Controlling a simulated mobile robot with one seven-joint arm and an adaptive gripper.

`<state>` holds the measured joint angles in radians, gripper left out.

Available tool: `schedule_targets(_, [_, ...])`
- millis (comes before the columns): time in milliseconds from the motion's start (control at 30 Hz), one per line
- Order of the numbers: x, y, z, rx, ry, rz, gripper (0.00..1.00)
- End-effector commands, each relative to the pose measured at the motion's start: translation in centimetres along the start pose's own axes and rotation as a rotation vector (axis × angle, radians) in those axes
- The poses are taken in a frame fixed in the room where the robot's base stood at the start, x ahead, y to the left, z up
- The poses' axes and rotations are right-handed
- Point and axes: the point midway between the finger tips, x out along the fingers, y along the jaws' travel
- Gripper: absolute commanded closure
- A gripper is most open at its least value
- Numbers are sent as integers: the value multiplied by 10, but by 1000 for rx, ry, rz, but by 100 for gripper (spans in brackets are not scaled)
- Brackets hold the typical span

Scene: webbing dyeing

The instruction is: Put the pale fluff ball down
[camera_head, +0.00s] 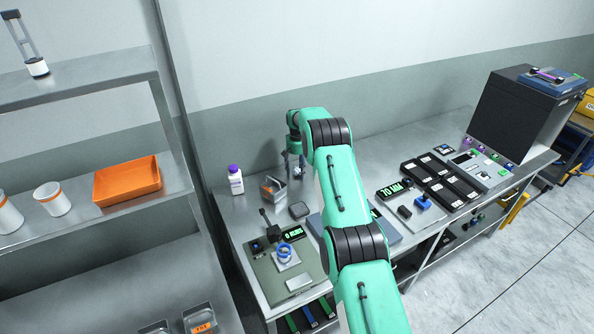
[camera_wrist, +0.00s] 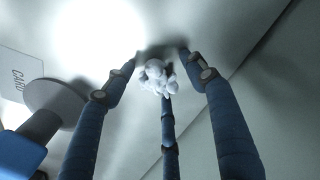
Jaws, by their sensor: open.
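The pale fluff ball (camera_wrist: 157,77) shows in the wrist view as a small lumpy white cluster on or just above a grey surface. My gripper (camera_wrist: 160,58) has its blue-grey fingers spread around it, with a clear gap between the two side fingers and the ball. The third finger's tip overlaps the ball's lower edge, and I cannot tell whether it touches. In the head view my gripper (camera_head: 294,166) points down over the back of the steel bench (camera_head: 355,166), near the wall. I cannot make out the ball in that view.
In the head view a metal container (camera_head: 272,189) and a white bottle with a purple cap (camera_head: 235,180) stand left of my gripper. A scale reading in green (camera_head: 291,234) lies nearer. In the wrist view a grey disc (camera_wrist: 55,105) and a lettered card (camera_wrist: 20,70) are at left.

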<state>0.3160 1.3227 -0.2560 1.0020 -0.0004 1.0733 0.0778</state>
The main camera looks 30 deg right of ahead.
Motion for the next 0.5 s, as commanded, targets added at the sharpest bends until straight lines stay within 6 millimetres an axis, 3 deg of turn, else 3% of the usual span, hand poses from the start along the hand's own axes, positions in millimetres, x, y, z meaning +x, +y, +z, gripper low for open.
schedule_targets(267, [-24, 0, -1, 0, 3, 0, 44])
schedule_targets(500, [-62, 0, -2, 0, 4, 0, 44])
